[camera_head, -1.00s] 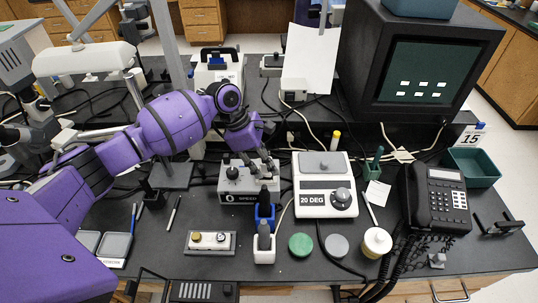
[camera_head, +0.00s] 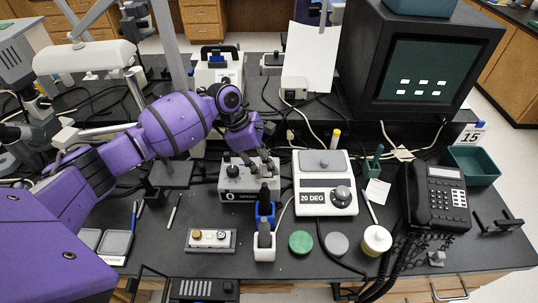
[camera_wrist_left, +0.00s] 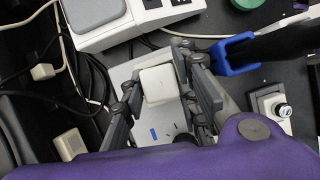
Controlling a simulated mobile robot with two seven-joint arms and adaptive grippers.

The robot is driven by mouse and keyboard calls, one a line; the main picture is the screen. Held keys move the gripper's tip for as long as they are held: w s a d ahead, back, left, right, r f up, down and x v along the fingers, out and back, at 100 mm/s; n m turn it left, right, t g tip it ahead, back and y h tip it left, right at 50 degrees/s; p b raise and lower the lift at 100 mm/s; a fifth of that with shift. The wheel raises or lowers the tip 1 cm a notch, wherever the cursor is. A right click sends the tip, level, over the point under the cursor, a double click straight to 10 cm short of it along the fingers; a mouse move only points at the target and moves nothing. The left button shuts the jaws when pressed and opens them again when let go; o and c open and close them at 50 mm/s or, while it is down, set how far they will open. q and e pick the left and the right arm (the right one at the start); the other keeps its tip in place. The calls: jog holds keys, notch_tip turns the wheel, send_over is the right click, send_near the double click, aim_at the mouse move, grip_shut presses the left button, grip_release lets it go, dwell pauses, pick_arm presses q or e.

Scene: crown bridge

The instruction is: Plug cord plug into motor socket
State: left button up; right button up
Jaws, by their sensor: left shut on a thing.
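My left gripper (camera_head: 254,162) hangs over the grey control box (camera_head: 236,190) with a black knob, labelled SPEED, in the middle of the bench. In the left wrist view the gripper (camera_wrist_left: 168,88) is shut on a small off-white block (camera_wrist_left: 158,84), which looks like the cord plug. The block is between the fingers, with the pale box top (camera_wrist_left: 145,128) beneath it. I cannot tell whether it touches the box. The motor socket cannot be made out. My right gripper is not in view.
A white hot plate (camera_head: 325,165) marked 20 DEG stands right of the box. A blue holder (camera_head: 265,211) and a white holder (camera_head: 264,250) stand in front. Loose cords and another cream plug (camera_wrist_left: 42,71) lie nearby. A telephone (camera_head: 440,195) sits farther right.

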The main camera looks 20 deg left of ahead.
pick_arm(q)
jog(key=shift+s+f, duration=0.1)
jog(key=shift+f, duration=0.25)
